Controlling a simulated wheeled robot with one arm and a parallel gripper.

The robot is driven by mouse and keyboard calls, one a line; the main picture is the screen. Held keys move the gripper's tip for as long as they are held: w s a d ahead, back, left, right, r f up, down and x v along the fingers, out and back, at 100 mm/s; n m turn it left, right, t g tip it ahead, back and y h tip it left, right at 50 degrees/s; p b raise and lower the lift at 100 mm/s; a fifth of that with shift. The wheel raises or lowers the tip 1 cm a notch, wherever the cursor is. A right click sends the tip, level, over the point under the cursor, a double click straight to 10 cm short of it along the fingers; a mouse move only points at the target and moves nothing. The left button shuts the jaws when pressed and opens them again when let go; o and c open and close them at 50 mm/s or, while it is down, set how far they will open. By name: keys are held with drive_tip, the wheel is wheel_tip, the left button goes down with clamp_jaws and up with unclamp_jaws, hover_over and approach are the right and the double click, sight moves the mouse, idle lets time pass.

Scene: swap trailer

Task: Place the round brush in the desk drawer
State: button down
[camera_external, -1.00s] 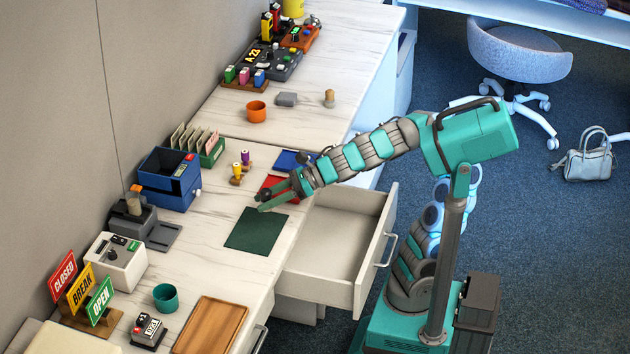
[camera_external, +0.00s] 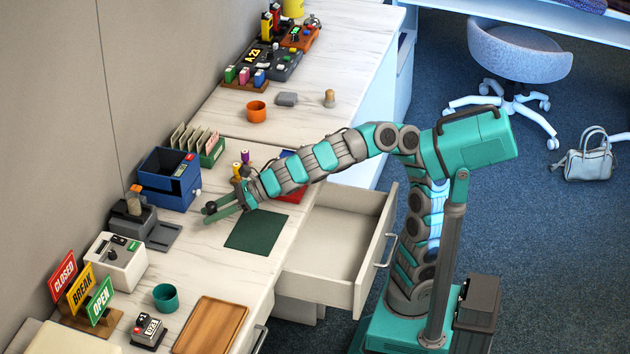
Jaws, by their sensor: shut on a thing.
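My gripper (camera_external: 216,212) is over the desk, left of the dark green mat (camera_external: 256,230). The desk drawer (camera_external: 375,262) is pulled out at the desk's front, right of the mat. Its visible inside is empty.
A blue box (camera_external: 168,186), a grey stand (camera_external: 134,216) and small yellow and purple stamps (camera_external: 245,158) are near my gripper. Red and blue mats are partly behind my arm. A wooden tray (camera_external: 212,325) and a teal cup (camera_external: 165,297) stand nearer the camera.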

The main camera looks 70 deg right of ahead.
sight(210, 232)
drive_tip(key=shift+w+a, duration=0.15)
drive_tip(key=shift+w, duration=0.25)
wheel_tip(210, 232, down, 4)
drive_tip(key=shift+w+r+b, duration=0.1)
drive_tip(key=shift+w+b, duration=0.05)
drive_tip(key=shift+b, duration=0.95)
drive_tip(key=shift+r, duration=0.1)
drive_tip(key=c, duration=0.5)
unclamp_jaws()
drive_tip(key=shift+a, duration=0.1)
drive_tip(key=shift+r, duration=0.1)
